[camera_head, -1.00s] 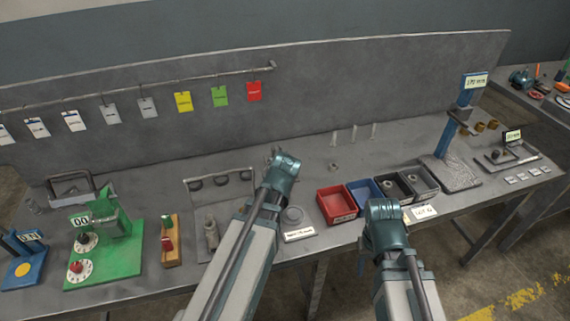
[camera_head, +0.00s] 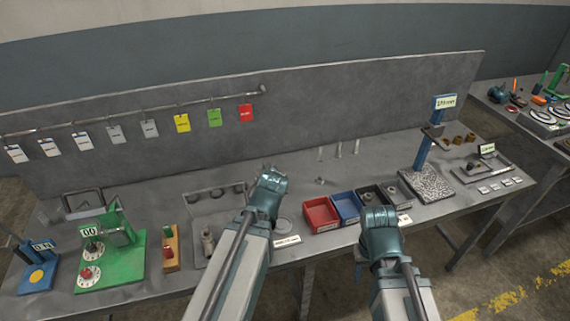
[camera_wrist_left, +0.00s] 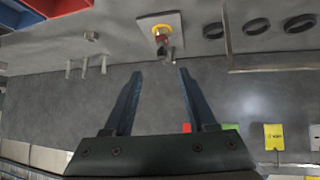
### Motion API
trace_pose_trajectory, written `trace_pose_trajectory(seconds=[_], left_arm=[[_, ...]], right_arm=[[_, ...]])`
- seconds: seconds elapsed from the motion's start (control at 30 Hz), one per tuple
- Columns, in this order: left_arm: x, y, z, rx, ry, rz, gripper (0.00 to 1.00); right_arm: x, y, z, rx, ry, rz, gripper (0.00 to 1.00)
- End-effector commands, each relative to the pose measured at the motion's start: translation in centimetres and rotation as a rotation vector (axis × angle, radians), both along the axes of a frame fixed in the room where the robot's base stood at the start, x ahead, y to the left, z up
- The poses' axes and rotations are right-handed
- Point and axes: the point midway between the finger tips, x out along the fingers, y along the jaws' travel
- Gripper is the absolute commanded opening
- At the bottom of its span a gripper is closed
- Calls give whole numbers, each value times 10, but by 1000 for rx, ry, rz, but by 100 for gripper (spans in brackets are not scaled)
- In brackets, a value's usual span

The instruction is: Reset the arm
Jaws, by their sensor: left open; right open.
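My left gripper (camera_wrist_left: 158,78) shows in the left wrist view with its two dark fingers spread apart and nothing between them. In the head view my left arm reaches over the middle of the bench, and its wrist hides the fingers. My right gripper (camera_head: 377,212) is at the front edge of the bench, by the small bins; its fingers are mostly hidden by the wrist, and no held object shows. In the left wrist view a small plate with a yellow ring and a red part (camera_wrist_left: 160,32) lies beyond the fingertips.
The grey bench (camera_head: 300,180) carries a red bin (camera_head: 321,214), a blue bin (camera_head: 346,207), dark bins, a green fixture (camera_head: 120,262) and a blue post stand (camera_head: 425,150). Coloured tags hang from a rail (camera_head: 130,123) on the back panel. A second table stands at the right.

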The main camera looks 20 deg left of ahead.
Motion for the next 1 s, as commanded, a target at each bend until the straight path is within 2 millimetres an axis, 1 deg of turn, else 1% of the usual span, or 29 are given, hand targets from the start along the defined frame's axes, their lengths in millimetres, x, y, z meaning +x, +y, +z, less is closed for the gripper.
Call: trace_pose_trajectory(seconds=[0.1, 0.17, 0.27, 0.37, 0.4, 0.47, 0.5, 0.6, 0.63, 0.7, 0.8, 0.9, 1.0], left_arm=[[0, -1, 0, 0, 1, -1, 57], [-2, -6, -3, 2, 19, -11, 57], [-12, -33, -16, 10, 115, -74, 57], [-38, -80, -38, 29, 292, -193, 57], [-52, -99, -46, 38, 370, -251, 57], [-74, -126, -56, 52, 483, -340, 57], [-90, -142, -61, 63, 556, -398, 57], [-126, -175, -69, 86, 715, -534, 57], [-136, -182, -70, 91, 755, -569, 57], [-155, -195, -71, 103, 831, -638, 57], [-173, -206, -72, 113, 900, -700, 57], [-180, -209, -71, 116, 926, -721, 57], [-180, -209, -71, 115, 929, -723, 57]], right_arm=[[0, 0, 0, 0, 0, 0, 50], [0, 0, 0, 0, 0, 0, 50], [0, 0, 0, 0, 0, 0, 50], [0, 0, 0, 0, 0, 0, 50], [0, 0, 0, 0, 0, 0, 50], [0, 0, 0, 0, 0, 0, 50], [0, 0, 0, 0, 0, 0, 50], [0, 0, 0, 0, 0, 0, 50], [0, 0, 0, 0, 0, 0, 50], [0, 0, 0, 0, 0, 0, 50], [0, 0, 0, 0, 0, 0, 50], [0, 0, 0, 0, 0, 0, 50], [0, 0, 0, 0, 0, 0, 50]])
